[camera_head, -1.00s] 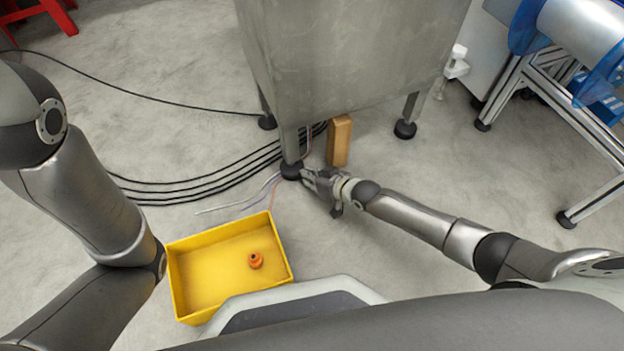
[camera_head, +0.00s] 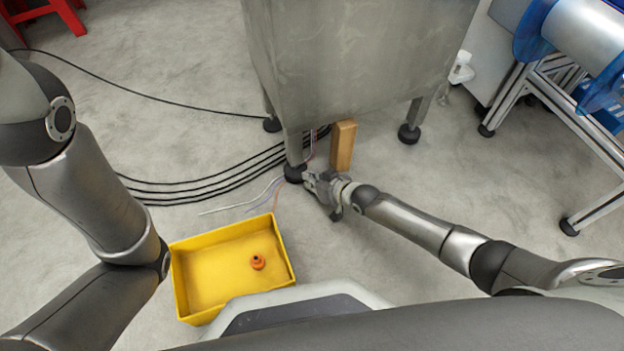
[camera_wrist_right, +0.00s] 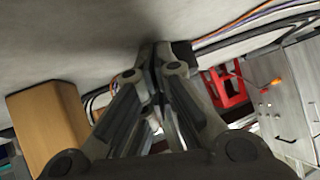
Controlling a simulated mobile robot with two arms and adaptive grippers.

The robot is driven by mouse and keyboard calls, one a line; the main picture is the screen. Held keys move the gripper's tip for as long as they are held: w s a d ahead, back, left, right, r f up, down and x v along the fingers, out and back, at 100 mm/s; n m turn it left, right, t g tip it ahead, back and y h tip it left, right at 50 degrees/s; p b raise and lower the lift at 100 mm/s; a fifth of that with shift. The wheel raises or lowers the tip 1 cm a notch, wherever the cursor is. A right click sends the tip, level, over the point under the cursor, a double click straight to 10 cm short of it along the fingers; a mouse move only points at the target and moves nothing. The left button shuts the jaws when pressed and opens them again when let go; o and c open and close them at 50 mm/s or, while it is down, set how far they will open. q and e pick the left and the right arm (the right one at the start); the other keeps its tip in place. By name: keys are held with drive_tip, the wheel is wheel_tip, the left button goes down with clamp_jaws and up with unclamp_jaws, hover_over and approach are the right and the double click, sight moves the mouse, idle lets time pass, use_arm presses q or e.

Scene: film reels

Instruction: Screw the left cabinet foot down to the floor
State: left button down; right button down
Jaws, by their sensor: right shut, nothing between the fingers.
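The grey metal cabinet (camera_head: 360,60) stands on legs with round black feet. Its left front foot (camera_head: 294,173) is at the floor; I cannot tell whether there is a gap under it. My right gripper (camera_head: 309,178) is shut and empty, low over the floor, with its fingertips at the right side of this foot. In the right wrist view the closed fingertips (camera_wrist_right: 152,55) are right beside a dark block-like part, likely the foot (camera_wrist_right: 183,54); contact is unclear. My left arm shows in the head view, but its gripper does not.
A wooden block (camera_head: 343,146) stands right of the foot. Black cables (camera_head: 215,180) and thin coloured wires (camera_head: 245,203) lie to its left. A yellow bin (camera_head: 205,280) holding an orange part (camera_head: 258,262) is in front. The right front foot (camera_head: 409,134) stands farther right.

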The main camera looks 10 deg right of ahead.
drive_tip(key=shift+w+a+r, duration=0.1)
drive_tip(key=shift+a+r, duration=0.1)
drive_tip(key=shift+a, duration=0.3)
drive_tip(key=shift+a+r, duration=0.15)
drive_tip(key=shift+a, duration=0.3)
drive_tip(key=shift+w+a+r, duration=0.15)
drive_tip(key=shift+w+a, duration=0.15)
drive_tip(key=shift+d, duration=0.2)
drive_tip(key=shift+s+a+p, duration=0.1)
drive_tip(key=shift+s+p, duration=0.55)
drive_tip(key=shift+p, duration=0.05)
drive_tip(key=shift+s+a+f+p, duration=0.2)
drive_tip(key=shift+s+f+p, duration=0.1)
drive_tip(key=shift+s+p, duration=0.15)
drive_tip(key=shift+s, duration=0.1)
drive_tip(key=shift+s+d+f, duration=0.1)
drive_tip(key=shift+d+f, duration=0.1)
drive_tip(key=shift+d, duration=0.5)
drive_tip(key=shift+w+d+b, duration=0.2)
drive_tip(key=shift+d+b, duration=0.5)
drive_tip(key=shift+d, duration=0.75)
